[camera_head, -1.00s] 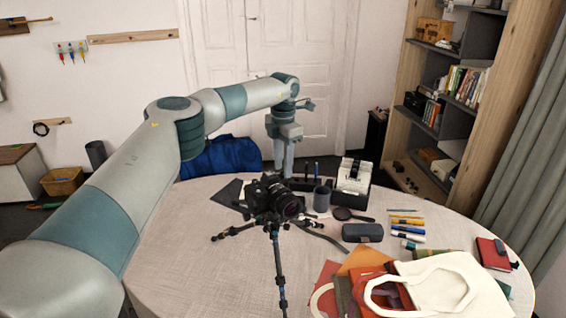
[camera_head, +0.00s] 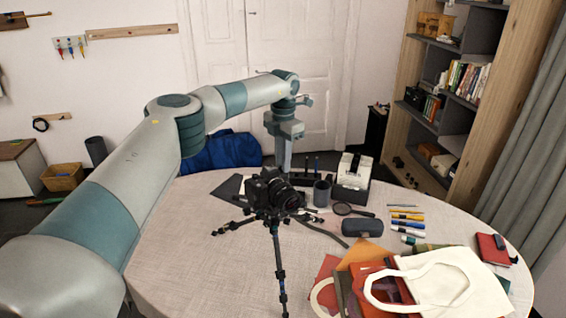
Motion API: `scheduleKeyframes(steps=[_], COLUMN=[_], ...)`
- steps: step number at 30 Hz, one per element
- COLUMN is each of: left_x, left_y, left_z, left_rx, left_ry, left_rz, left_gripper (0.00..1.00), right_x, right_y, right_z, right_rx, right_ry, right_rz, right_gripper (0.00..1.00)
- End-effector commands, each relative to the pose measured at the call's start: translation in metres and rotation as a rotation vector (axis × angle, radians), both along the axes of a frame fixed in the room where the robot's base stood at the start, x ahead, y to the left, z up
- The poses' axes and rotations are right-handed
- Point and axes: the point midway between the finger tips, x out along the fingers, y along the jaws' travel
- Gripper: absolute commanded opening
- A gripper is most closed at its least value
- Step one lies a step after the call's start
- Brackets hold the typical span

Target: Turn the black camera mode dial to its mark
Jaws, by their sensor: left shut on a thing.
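A black camera (camera_head: 274,193) with its lens to the right sits on a black tripod (camera_head: 279,262) standing on the table. My left gripper (camera_head: 284,169) points down just behind the camera's top. Its fingers are together, shut on the mode dial; their tips are partly hidden by the camera. The dial and its mark are too small and too hidden to make out. My right gripper is not in view.
Around the tripod on the round table (camera_head: 185,262) are a dark cup (camera_head: 322,193), a glasses case (camera_head: 362,226), a magnifier, a black-and-white box (camera_head: 354,178) and several pens. A cream tote bag (camera_head: 445,283) lies at the front right. The table's left side is mostly clear.

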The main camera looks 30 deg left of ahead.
Motion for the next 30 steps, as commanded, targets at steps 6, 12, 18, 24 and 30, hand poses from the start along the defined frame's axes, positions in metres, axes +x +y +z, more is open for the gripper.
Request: scheduleKeyframes(steps=[6,12,18,24,30], left_x=[0.0007,0.0006,0.0007,0.0006,0.0003], left_y=[-0.0002,0.0003,0.0003,0.0003,0.0004], left_z=[-0.0011,0.0004,0.0010,0.0008,0.0004], left_rx=[-0.002,-0.001,-0.001,-0.001,-0.002], left_ry=[-0.003,-0.003,-0.003,-0.003,-0.002], left_rz=[0.188,0.273,0.275,0.274,0.273], left_gripper=[0.00,0.00,0.00,0.33,0.33], right_x=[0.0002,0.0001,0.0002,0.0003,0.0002], right_y=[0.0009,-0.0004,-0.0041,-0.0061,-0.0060], right_z=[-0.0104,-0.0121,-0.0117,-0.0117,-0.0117], right_rx=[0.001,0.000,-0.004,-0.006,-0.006], right_ry=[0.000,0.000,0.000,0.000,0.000], right_rz=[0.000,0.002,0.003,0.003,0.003], right_gripper=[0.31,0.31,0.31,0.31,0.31])
